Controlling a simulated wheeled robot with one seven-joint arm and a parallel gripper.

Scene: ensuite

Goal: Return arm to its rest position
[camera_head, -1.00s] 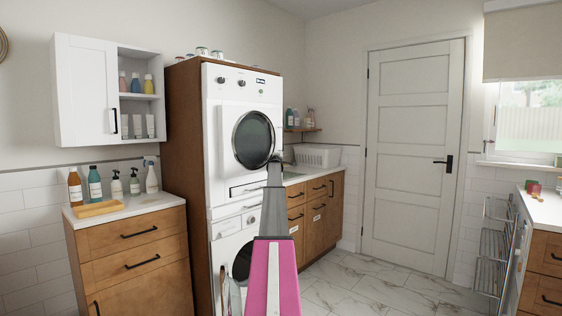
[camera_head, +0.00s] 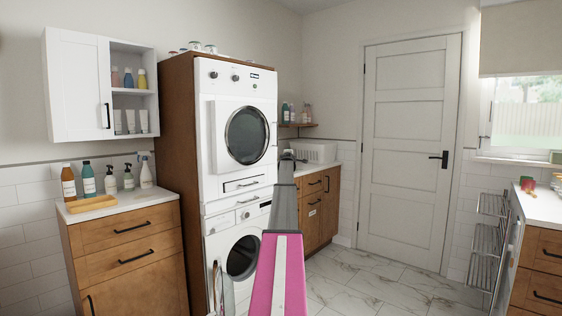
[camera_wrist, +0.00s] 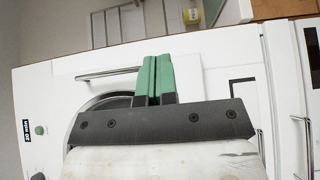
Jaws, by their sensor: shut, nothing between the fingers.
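My arm rises from the bottom of the head view, with a pink and white section and then grey links, in front of the stacked washer and dryer. Its dark far end stands before the right edge of the white dryer (camera_head: 228,95); the fingers cannot be made out there. In the wrist view my gripper (camera_wrist: 154,62) has two green fingers pressed together, with nothing between them. Behind the fingers, the white machine front (camera_wrist: 40,75) appears turned on its side, with a round door partly hidden by the gripper. I see no contact with it.
The lower washer (camera_head: 238,255) stands under the dryer, beside a wooden drawer unit (camera_head: 130,245) with bottles. A wall cabinet (camera_head: 78,90) hangs above. A closed white door (camera_head: 410,150) is behind. Marble floor (camera_head: 375,285) is free up to a wire rack (camera_head: 485,245) at right.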

